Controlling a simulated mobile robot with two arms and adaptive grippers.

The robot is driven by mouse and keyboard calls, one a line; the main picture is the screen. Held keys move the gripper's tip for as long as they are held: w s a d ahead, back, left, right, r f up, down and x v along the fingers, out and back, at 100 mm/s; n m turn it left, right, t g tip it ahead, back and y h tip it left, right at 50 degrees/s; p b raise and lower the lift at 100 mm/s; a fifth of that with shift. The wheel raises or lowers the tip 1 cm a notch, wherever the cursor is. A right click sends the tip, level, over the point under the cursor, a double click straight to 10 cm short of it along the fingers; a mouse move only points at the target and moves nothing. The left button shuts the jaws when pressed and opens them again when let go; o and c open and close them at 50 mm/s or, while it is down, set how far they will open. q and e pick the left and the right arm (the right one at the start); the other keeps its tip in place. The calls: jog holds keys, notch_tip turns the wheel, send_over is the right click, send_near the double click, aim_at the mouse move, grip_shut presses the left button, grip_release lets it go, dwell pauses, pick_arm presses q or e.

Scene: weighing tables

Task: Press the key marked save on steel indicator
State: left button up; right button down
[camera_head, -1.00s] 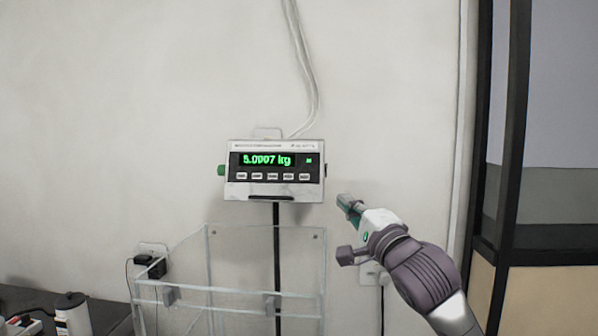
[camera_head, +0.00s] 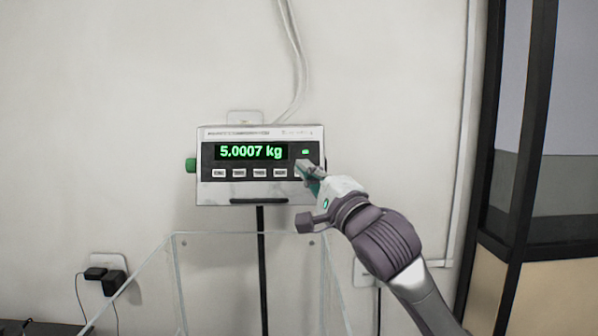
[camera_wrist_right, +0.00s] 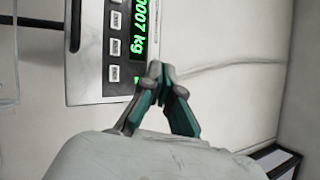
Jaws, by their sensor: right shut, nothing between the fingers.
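The steel indicator (camera_head: 228,190) is on a dark post in front of the wall, and its green display reads 5.0007 kg. A row of several small light keys (camera_head: 260,173) runs below the display; their labels are too small to read surely. My right gripper (camera_head: 301,166) is shut and empty, with its tips at the right end of the key row, partly covering the rightmost key. I cannot tell whether they touch it. In the right wrist view the shut fingertips (camera_wrist_right: 156,70) are beside the indicator (camera_wrist_right: 88,88), shown turned sideways. My left gripper is not in view.
A clear-walled box (camera_head: 220,238) stands below the indicator. A wall socket with black plugs (camera_head: 114,283) is at lower left. A cable (camera_head: 298,70) runs up the wall. A dark-framed partition (camera_head: 500,150) is at right.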

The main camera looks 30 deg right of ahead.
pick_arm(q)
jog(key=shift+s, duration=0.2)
pick_arm(e)
jog(key=w+d+f, duration=0.2)
jog(key=w+d, duration=0.2)
jog(key=w, duration=0.4)
jog(key=shift+d+f, duration=0.25)
jog(key=shift+f, duration=0.1)
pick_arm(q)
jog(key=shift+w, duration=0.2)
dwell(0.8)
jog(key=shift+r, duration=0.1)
pick_arm(e)
jog(key=shift+w, duration=0.1)
jog(key=shift+w+d+f, duration=0.1)
jog(key=shift+w+d, duration=0.1)
jog(key=shift+w, duration=0.05)
